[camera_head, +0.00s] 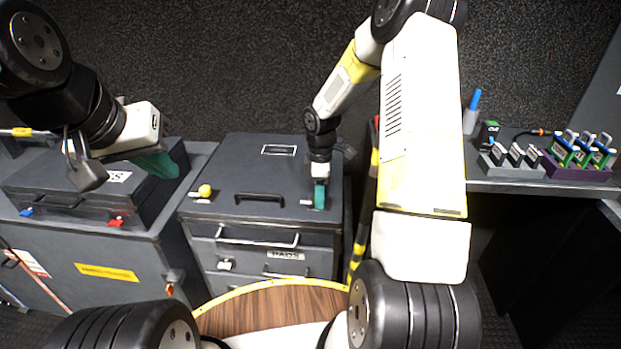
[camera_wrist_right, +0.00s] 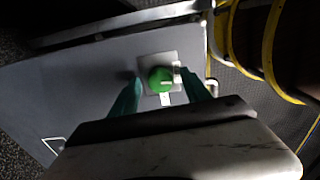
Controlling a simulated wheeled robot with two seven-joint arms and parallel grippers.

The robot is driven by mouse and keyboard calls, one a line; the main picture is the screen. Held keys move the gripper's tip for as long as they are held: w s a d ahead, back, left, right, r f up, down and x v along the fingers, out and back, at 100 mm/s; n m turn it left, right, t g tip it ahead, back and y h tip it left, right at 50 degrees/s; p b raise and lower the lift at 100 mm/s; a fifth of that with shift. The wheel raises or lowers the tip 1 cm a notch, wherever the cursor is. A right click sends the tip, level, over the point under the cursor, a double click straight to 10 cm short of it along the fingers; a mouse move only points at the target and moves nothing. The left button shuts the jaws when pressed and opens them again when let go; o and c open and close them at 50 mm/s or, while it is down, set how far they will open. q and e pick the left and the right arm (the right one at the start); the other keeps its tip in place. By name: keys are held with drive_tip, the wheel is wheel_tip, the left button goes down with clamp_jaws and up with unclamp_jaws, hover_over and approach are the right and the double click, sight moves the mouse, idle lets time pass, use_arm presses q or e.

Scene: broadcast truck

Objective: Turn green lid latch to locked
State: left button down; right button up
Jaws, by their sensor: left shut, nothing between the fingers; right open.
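The green lid latch (camera_wrist_right: 161,79) is a round green knob on a pale square plate, set on the grey case lid; the right wrist view shows it. My right gripper (camera_wrist_right: 168,88) is open, with one teal finger on each side of the knob; I cannot tell if they touch it. A pale mark lies on the knob and a white tab sits beside it. In the head view my right gripper (camera_head: 320,197) is over the lid's right front corner and hides the green latch. My left gripper (camera_head: 165,165) is shut and empty, above the left case.
The grey case lid (camera_head: 225,170) has a black handle and a yellow knob (camera_head: 205,190) at its left front. A left case (camera_head: 90,195) has red and blue latches. A yellow-black striped post (camera_head: 363,215) stands just right of the case. Card racks (camera_head: 515,165) stand on the right desk.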

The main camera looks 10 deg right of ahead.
drive_tip(key=shift+c, duration=0.5)
clamp_jaws()
drive_tip(key=shift+m, duration=0.4)
drive_tip(key=m, duration=0.3)
drive_tip(key=shift+m, duration=0.4)
drive_tip(key=m, duration=0.3)
drive_tip(key=shift+m, duration=0.3)
drive_tip(key=m, duration=0.4)
drive_tip(key=shift+m, duration=2.2)
